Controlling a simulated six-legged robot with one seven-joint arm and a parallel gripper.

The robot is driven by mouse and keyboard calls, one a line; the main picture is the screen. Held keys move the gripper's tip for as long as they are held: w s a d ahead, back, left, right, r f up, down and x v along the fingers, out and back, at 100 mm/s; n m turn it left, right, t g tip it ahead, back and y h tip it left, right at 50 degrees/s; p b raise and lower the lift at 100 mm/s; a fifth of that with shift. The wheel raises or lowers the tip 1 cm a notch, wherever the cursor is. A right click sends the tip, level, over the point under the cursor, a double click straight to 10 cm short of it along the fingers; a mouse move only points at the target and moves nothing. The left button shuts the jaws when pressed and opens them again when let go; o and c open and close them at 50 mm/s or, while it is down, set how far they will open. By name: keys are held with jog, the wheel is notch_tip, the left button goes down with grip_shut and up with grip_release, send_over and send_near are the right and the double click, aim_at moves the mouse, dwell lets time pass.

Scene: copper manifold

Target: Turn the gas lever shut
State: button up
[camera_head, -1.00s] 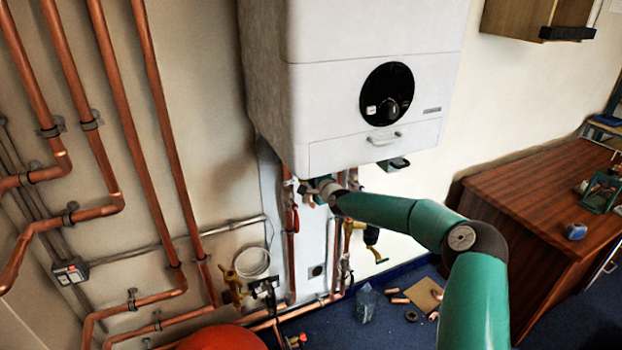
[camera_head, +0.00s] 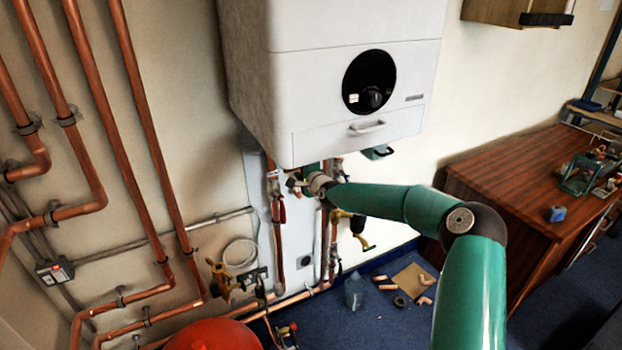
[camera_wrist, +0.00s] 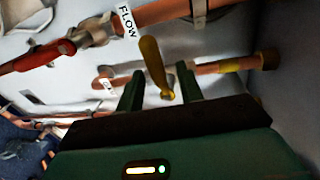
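A yellow lever (camera_wrist: 154,66) stands in the middle of the wrist view, in front of copper pipework under the boiler. I take it as the gas lever; the small label beside it is too blurred to read surely. My gripper (camera_wrist: 160,84) is open, with one green finger on each side of the lever's lower end. I cannot tell whether either finger touches it. In the head view, the end of my arm is just under the boiler (camera_head: 345,95), and the fingers and this lever are not clear there.
A red lever (camera_wrist: 38,58) and a pipe labelled FLOW lie at the upper left of the wrist view. Copper pipes (camera_head: 277,240) run down below the boiler. A red vessel (camera_head: 215,337) stands low in front. A wooden desk (camera_head: 515,185) is at the right, with blue floor between.

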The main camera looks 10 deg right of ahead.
jog(key=v, duration=1.1)
jog(key=shift+s, duration=0.1)
jog(key=s+a+f+n+g+h, duration=0.2)
jog(key=s+a+n+g, duration=0.35)
jog(key=s+n, duration=0.4)
jog(key=s+d+r+n+g+h, duration=0.1)
jog(key=s+r, duration=0.3)
jog(key=s, duration=0.8)
jog(key=s+d+r+n+g+h, duration=0.1)
jog(key=s+r, duration=0.3)
jog(key=s, duration=0.8)
jog(key=s+d+r+n+g+h, duration=0.1)
jog(key=s+d+r+n+g, duration=0.1)
jog(key=s, duration=1)
notch_tip(320, 180, up, 2)
jog(key=shift+s+d+r+n, duration=0.3)
jog(key=shift+d+n, duration=0.35)
jog(key=shift+d, duration=0.2)
